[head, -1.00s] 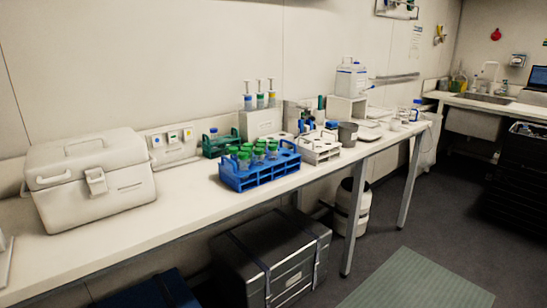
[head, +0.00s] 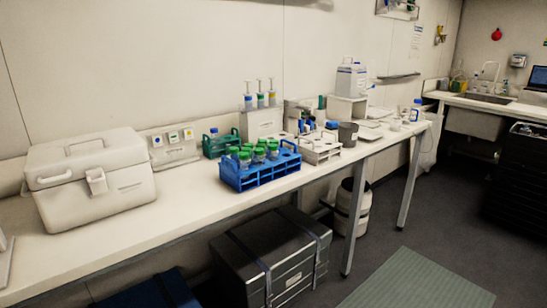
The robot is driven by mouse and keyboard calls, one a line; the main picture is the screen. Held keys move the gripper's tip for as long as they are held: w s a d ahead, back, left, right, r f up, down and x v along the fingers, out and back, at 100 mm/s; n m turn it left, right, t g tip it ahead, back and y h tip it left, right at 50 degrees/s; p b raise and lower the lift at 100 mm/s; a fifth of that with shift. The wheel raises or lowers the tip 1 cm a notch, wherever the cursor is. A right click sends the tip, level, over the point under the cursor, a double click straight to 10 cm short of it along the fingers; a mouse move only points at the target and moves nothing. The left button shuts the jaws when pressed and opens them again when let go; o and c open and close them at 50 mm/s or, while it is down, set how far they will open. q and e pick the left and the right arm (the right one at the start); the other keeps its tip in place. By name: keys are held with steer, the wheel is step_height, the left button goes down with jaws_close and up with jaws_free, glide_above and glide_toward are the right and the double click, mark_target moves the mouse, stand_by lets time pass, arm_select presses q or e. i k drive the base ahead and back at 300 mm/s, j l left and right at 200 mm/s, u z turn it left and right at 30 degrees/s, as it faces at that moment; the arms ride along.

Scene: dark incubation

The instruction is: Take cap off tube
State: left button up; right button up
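Several tubes with green caps (head: 259,155) stand upright in a blue rack (head: 262,177) on the long white bench, near the middle of the head view. A green rack (head: 217,145) with a blue-capped item stands just behind it to the left. A white rack (head: 320,151) stands to the right, with blue-capped items behind it. Neither of my grippers shows in the head view, so nothing is seen in them.
A white cooler box (head: 92,180) stands on the bench (head: 190,208) at the left. Pipettes on a stand (head: 262,122), a grey cup (head: 348,133) and a large jug (head: 351,78) are along the back. A dark case (head: 270,258) lies below. Bench space in front of the cooler is clear.

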mark_target(272, 154)
steer(key=i+l+u, duration=0.2)
steer(key=i+l, duration=0.2)
steer(key=l, duration=0.25)
steer(key=i+l+u, duration=0.1)
steer(key=l, duration=0.25)
steer(key=i+l+u, duration=0.1)
steer(key=i+l, duration=0.15)
steer(key=i+l+u, duration=0.1)
steer(key=l, duration=0.35)
steer(key=i+l+u, duration=0.15)
steer(key=l, duration=0.25)
steer(key=i, duration=0.05)
